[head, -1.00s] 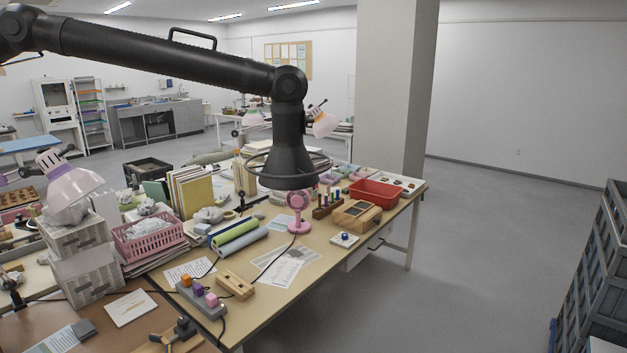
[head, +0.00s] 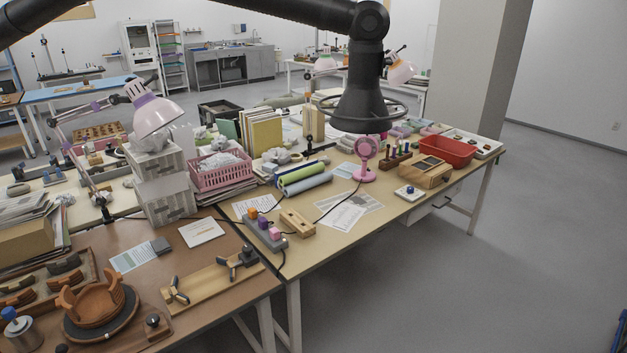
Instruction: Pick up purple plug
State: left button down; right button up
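A grey power strip (head: 257,230) lies on the table near its front left corner, with three coloured plugs in a row on it. The purple plug (head: 263,222) sits in the middle. An orange plug (head: 252,213) is behind it and a pink plug (head: 275,233) is in front. Dark cords run over the table around the strip. Neither of my grippers is in view.
A wooden block (head: 297,222) lies just right of the strip. A pink basket (head: 222,178) and white boxes (head: 165,199) stand behind left. A black extractor hood (head: 362,108) hangs above the table. A wooden clamp board (head: 212,285) lies in front on the brown bench.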

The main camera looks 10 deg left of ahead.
aim_at(263, 221)
jog(key=u, duration=3.25)
jog(key=z, duration=2.5)
jog(key=i+l, duration=0.3)
jog(key=i, duration=0.15)
jog(key=i+l+z, duration=0.15)
jog(key=i+l, duration=0.15)
jog(key=i, duration=0.15)
